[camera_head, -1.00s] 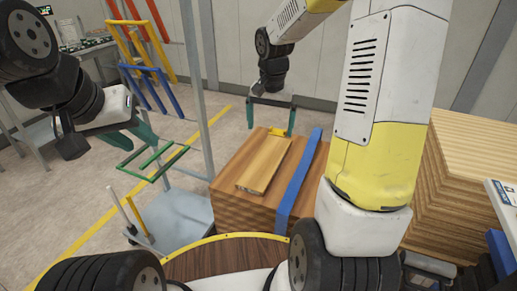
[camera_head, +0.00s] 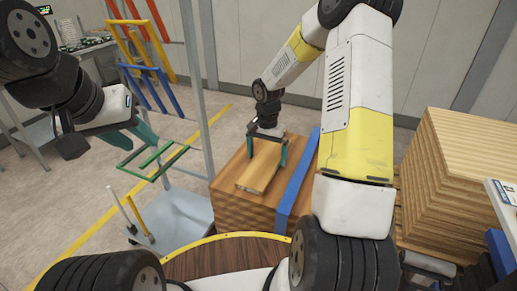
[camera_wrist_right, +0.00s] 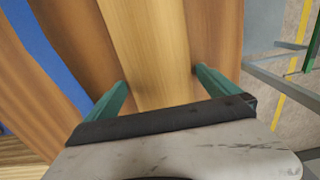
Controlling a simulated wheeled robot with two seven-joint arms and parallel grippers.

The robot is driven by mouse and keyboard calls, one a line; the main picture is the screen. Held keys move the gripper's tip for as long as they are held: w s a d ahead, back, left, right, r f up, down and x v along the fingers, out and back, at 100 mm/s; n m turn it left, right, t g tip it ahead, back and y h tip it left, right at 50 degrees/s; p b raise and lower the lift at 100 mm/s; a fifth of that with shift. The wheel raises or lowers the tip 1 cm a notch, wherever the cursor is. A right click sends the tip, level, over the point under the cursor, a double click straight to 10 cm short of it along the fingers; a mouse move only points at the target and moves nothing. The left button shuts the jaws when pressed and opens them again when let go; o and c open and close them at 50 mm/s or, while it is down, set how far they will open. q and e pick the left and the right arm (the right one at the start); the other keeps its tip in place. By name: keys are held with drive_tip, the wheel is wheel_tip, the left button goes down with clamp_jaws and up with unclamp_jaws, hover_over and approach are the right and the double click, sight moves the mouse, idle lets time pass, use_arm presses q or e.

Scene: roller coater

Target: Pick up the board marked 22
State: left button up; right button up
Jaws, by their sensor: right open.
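A light wooden board (camera_head: 258,176) lies flat on top of a brown wooden stack (camera_head: 235,212). No number can be read on it. My right gripper (camera_head: 267,152) is open above the board's far end, its teal fingers pointing down on either side. In the right wrist view the board (camera_wrist_right: 148,45) runs between the two fingers of the right gripper (camera_wrist_right: 160,82), with a gap to each; whether they reach below its top face is unclear. My left gripper (camera_head: 132,138) hangs empty at the left, its teal fingers apart.
A blue strap (camera_head: 297,180) crosses the stack right of the board. A grey cart (camera_head: 172,215) with a tall post stands left of the stack. A taller stack of boards (camera_head: 460,180) stands at the right. Coloured frames (camera_head: 148,90) stand behind the cart.

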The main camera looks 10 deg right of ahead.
drive_tip(key=shift+f, duration=0.2)
drive_tip(key=c, duration=1.6)
drive_tip(key=shift+r, duration=0.1)
